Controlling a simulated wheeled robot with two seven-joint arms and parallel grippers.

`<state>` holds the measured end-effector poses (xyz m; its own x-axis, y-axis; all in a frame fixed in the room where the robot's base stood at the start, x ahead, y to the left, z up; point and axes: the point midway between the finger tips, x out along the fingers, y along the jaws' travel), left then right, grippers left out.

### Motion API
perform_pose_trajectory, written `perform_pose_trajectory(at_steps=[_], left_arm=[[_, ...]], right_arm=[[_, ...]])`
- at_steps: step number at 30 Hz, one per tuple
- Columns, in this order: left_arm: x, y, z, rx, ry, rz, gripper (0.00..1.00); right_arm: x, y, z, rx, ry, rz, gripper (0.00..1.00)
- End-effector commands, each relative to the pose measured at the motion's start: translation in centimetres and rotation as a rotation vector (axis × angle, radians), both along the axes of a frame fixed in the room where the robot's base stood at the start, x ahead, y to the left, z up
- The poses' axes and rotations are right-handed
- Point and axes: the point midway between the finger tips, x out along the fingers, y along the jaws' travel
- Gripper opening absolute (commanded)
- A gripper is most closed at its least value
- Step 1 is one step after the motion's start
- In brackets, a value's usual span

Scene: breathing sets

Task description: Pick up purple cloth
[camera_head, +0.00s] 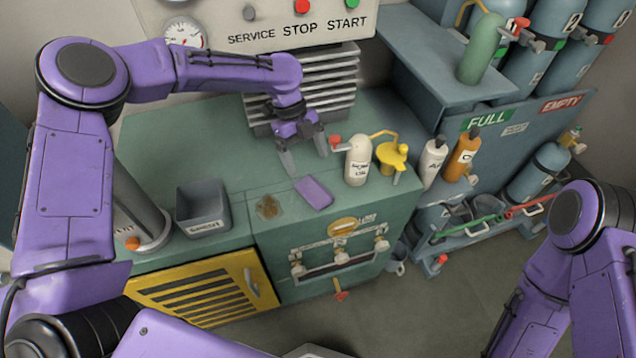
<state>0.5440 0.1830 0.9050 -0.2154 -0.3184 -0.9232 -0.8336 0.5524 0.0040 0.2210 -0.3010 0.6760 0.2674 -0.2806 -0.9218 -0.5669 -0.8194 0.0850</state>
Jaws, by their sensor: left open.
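The purple cloth (314,193) lies flat as a small folded rectangle on the green bench top, near its front edge. My left gripper (305,160) hangs above and behind the cloth, fingers pointing down and spread apart. Nothing shows between its fingers, and it appears apart from the cloth. My right arm comes in at the lower right, but its gripper is out of the picture.
A brown stain (268,207) lies left of the cloth, and a grey bin (203,209) stands further left. A cream bottle (357,160) and a yellow can (391,157) stand close on the right. A louvred vent (320,85) is behind the gripper.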

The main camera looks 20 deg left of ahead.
Motion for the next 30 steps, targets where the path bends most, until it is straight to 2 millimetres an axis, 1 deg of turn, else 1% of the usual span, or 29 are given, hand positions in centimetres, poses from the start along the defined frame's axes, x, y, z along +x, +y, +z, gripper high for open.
perform_pose_trajectory(at_steps=[3, 6, 8, 11, 12, 15, 18, 30], left_arm=[[-0.5, -0.5, -1.7, -0.001, 0.002, 0.004, 0.89], [-0.8, -0.8, -2.6, 0.0, 0.001, 0.004, 0.89], [-1.2, -1.1, -3.3, -0.002, 0.003, 0.004, 0.89], [-2.1, -1.8, -4.9, -0.001, 0.004, 0.002, 0.89], [-2.2, -2.0, -5.6, 0.0, 0.003, 0.003, 0.89], [-2.3, -2.4, -6.8, -0.001, 0.001, 0.003, 0.89], [-2.3, -2.6, -7.2, -0.001, -0.001, 0.002, 0.89], [-2.3, -2.6, -7.4, -0.001, -0.001, 0.002, 0.89]], right_arm=[[-0.1, 0.0, 0.4, 0.0, 0.001, 0.0, 0.0], [0.0, 0.0, 0.7, 0.0, 0.001, 0.0, 0.0], [0.0, 0.0, 1.2, 0.001, 0.001, 0.0, 0.0], [0.0, 0.0, 2.2, 0.001, 0.001, 0.0, 0.0], [0.0, 0.0, 2.2, 0.0, 0.0, 0.0, 0.0], [0.0, 0.0, 2.4, 0.0, 0.0, 0.0, 0.0], [0.0, 0.0, 2.3, 0.0, 0.0, 0.0, 0.0], [0.0, 0.0, 2.1, 0.001, 0.001, 0.0, 0.0]])
